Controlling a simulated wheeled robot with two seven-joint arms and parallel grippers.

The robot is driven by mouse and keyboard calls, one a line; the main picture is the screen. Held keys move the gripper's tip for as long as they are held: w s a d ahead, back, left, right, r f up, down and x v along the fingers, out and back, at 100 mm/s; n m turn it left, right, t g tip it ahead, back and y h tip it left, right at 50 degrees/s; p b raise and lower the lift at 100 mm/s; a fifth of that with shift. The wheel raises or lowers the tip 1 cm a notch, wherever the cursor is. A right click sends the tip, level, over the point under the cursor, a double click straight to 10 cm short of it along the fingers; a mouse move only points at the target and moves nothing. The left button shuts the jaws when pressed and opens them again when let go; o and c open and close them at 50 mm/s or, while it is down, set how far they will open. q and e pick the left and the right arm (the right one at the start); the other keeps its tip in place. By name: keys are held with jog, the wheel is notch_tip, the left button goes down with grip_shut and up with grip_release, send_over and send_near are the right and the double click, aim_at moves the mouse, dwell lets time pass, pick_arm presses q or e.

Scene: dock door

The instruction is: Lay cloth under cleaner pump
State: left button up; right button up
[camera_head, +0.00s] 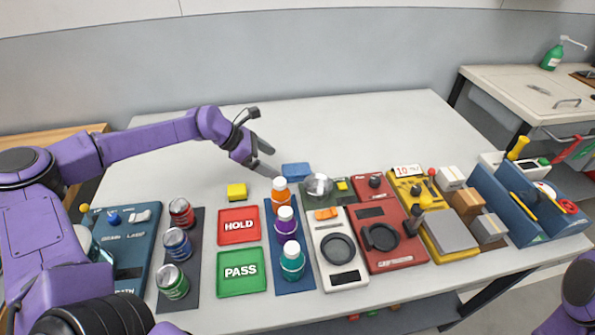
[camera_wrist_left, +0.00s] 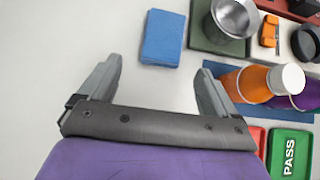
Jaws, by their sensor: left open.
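A folded blue cloth (camera_head: 296,170) lies flat on the white table behind the bottles. It also shows in the left wrist view (camera_wrist_left: 163,38), just beyond the fingertips and between their lines. My left gripper (camera_head: 262,141) is open and empty, to the left of the cloth and apart from it; its two fingers also show in the left wrist view (camera_wrist_left: 160,70). The green cleaner pump bottle (camera_head: 552,58) with a white nozzle stands upright on the side bench at the far right. My right gripper is out of view; only a purple part of my right arm shows.
Orange, purple and teal bottles (camera_head: 285,228) stand on a blue mat near the cloth. A metal cup (camera_head: 318,186) is right of the cloth. A yellow block (camera_head: 236,191), HOLD and PASS trays and cans lie left. The table's back is clear. The side bench (camera_head: 510,88) is separate.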

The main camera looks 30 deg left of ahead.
aim_at(287, 170)
pick_arm(q)
jog(key=p+x, duration=0.2)
jog(key=x, duration=0.3)
jog(key=shift+d, duration=0.3)
jog(key=shift+w+d+f, duration=0.2)
jog(key=shift+f, duration=0.05)
jog(key=c, duration=1.1)
jog(key=shift+c, duration=0.2)
